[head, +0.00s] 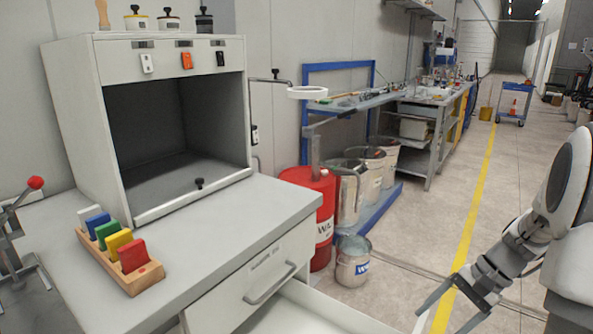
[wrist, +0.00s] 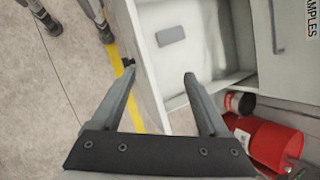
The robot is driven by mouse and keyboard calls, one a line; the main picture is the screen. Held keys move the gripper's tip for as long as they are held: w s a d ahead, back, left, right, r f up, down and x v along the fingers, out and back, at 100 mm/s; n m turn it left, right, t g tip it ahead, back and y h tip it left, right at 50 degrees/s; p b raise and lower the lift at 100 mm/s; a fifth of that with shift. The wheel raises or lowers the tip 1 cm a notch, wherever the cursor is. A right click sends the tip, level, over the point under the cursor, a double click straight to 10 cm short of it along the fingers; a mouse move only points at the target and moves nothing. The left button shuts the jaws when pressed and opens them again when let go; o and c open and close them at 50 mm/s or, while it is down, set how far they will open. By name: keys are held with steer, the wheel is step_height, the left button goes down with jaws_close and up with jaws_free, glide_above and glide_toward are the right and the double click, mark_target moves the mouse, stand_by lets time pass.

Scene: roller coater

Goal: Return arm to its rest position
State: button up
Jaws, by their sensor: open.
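My gripper (head: 445,318) is at the lower right of the head view, over the floor near the yellow line. It points down and to the left, with its two fingers spread apart. The wrist view also shows my gripper (wrist: 158,72) open, with nothing between the fingers. Past the fingers in the wrist view is an open white drawer (wrist: 203,40). The arm is bent and clear of the bench in the head view.
The grey bench (head: 235,215) holds an open-fronted cabinet (head: 75,105) and a wooden rack (head: 148,280) of coloured blocks. An open drawer (head: 315,315) juts out below a shut one (head: 262,272). A red drum (head: 323,195) and a bucket (head: 353,265) stand beside it.

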steer(key=s+a+r+n+t+h, duration=0.35)
steer(key=a+r+n, duration=0.35)
steer(key=a+r, duration=0.55)
steer(key=s+a+n+t+h+b, duration=0.2)
steer(key=s+a+n+h, duration=0.15)
steer(key=s, duration=0.65)
step_height(320, 180, up, 21)
steer(key=p, duration=2)
steer(key=shift+d+f+n+y+p, duration=0.15)
steer(key=shift+d+n+y+p, duration=0.15)
steer(key=shift+d+n+y, duration=0.1)
steer(key=shift+s+d, duration=0.1)
